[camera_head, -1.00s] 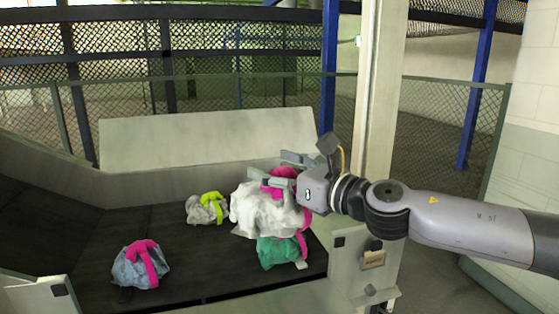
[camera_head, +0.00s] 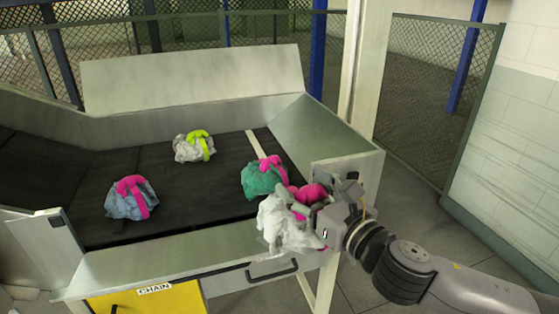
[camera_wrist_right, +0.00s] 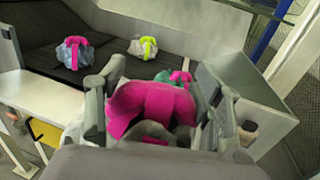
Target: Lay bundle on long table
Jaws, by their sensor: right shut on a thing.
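My right gripper (camera_head: 318,205) is shut on the pink strap of a white bundle (camera_head: 283,228). The bundle hangs at the front right edge of a bin-like table with a dark bed (camera_head: 180,170), overlapping its front rim in the head view. In the right wrist view the pink strap (camera_wrist_right: 150,108) sits between the fingers (camera_wrist_right: 155,105). I cannot tell whether the white bundle touches the rim. A green bundle with a pink strap (camera_head: 262,180) lies on the bed just behind it. My left gripper is not in view.
A grey-blue bundle with a pink strap (camera_head: 131,199) and a pale bundle with a lime strap (camera_head: 193,147) lie on the dark bed. Pale raised walls (camera_head: 195,80) surround it. A yellow panel marked CHAIN (camera_head: 150,299) is below the front. A post (camera_head: 368,80) stands behind right.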

